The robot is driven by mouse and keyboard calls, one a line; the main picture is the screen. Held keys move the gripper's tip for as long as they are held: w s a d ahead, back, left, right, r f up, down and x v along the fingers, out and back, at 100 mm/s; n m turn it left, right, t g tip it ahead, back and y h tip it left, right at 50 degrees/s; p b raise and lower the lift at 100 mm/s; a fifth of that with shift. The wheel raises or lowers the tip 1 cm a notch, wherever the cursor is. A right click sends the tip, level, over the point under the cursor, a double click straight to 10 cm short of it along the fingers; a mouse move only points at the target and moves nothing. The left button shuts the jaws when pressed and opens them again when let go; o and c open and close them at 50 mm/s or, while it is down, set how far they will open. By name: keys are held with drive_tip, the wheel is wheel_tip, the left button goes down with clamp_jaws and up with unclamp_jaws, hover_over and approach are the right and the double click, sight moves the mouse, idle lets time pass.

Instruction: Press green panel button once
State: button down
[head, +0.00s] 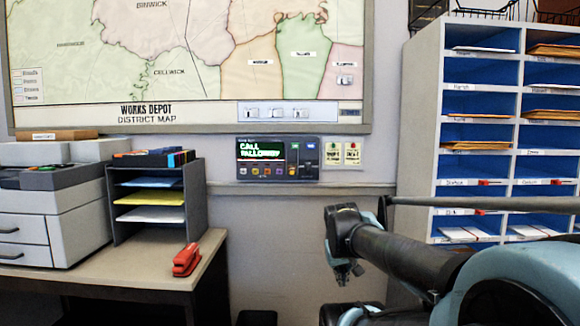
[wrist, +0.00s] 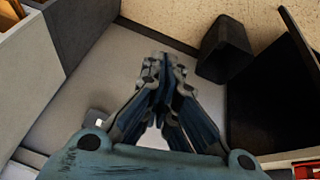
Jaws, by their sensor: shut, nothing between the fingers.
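The dark wall panel (head: 278,158) hangs below the map in the head view. Its screen shows green and white text reading roughly "CALL TALLOWBY". Small coloured buttons sit below and beside the screen; a small green patch (head: 296,146) is at its upper right, too small to tell for sure whether it is the button. My gripper (head: 345,275) hangs low in front of the wall, right of and below the panel, apart from it. In the wrist view my gripper (wrist: 160,62) points down towards the floor, fingers together and empty. The panel is not in the wrist view.
A desk (head: 160,264) at left holds a printer (head: 60,225), a paper tray rack (head: 150,200) and a red stapler (head: 186,260). A pigeonhole cabinet (head: 425,130) stands at right. A dark bin (wrist: 225,50) is on the floor. The wall below the panel is clear.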

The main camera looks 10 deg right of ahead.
drive_tip(key=w+d+r+n+t+h, duration=0.1)
drive_tip(key=w+d+r+n+t, duration=0.2)
drive_tip(key=w+r, duration=0.55)
drive_tip(key=w+d+r+n+t+h, duration=0.1)
drive_tip(key=w+d+r+t, duration=0.25)
drive_tip(key=w+r, duration=0.5)
drive_tip(key=w+d+r+n+t+h, duration=0.1)
drive_tip(key=w+d+r+t, duration=0.1)
drive_tip(key=w+r+t, duration=0.6)
drive_tip(key=w+a+r+n+y, duration=0.2)
drive_tip(key=w+r+n+y, duration=0.15)
drive_tip(key=r, duration=0.25)
drive_tip(key=w+a+r+n+y, duration=0.2)
drive_tip(key=r+n, duration=0.3)
drive_tip(key=w+a+f+n+g+y, duration=0.1)
drive_tip(key=a+n+g+y, duration=0.4)
drive_tip(key=n+y, duration=0.5)
drive_tip(key=shift+w+a+f+n, duration=0.2)
drive_tip(key=shift+w+a+n, duration=0.5)
drive_tip(key=shift+a+n, duration=0.3)
